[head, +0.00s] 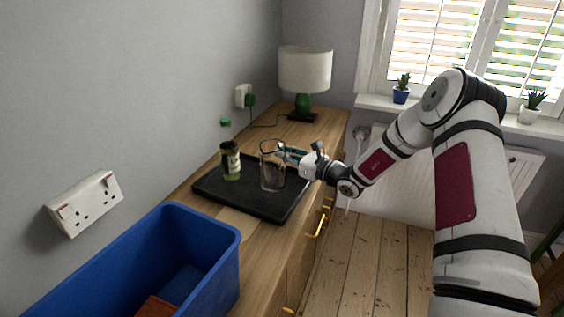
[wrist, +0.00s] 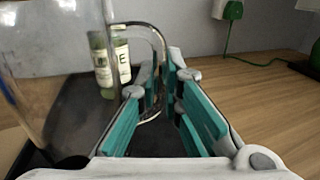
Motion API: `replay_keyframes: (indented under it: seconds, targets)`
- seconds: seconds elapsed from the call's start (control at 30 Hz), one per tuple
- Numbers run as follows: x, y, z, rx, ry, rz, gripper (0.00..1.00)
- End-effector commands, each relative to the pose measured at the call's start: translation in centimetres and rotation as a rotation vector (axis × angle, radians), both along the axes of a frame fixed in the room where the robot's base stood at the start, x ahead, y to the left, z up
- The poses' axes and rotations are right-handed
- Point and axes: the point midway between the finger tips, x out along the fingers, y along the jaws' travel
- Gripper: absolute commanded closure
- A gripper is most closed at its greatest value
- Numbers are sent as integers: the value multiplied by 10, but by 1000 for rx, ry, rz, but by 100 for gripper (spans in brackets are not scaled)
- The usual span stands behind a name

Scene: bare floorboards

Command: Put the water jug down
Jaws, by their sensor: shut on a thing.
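The water jug (head: 272,172) is clear glass and upright, over the black tray (head: 236,203) on the wooden sideboard. I cannot tell whether its base touches the tray. My gripper (head: 285,150) comes in from the right and is shut on the jug's handle. In the wrist view the jug (wrist: 50,65) fills the left side, and its curved handle (wrist: 158,42) passes between the teal finger pads of my gripper (wrist: 165,90). A green bottle with a pale label (head: 230,161) stands on the tray left of the jug; in the wrist view it shows partly through the glass.
A blue crate (head: 225,232) stands on the near end of the sideboard (head: 262,239). A lamp (head: 304,75) with a green base stands at the far end. The wall is close on the left. Bare wood lies between tray and lamp.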

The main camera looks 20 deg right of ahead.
Motion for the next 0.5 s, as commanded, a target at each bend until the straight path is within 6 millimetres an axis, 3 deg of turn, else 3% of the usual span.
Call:
replay_keyframes:
  seconds: [0.3, 0.5]
  targets:
    - [24, -2, -2, 1, -2, 1, 100]
    - [22, -1, -33, 2, 2, 1, 100]
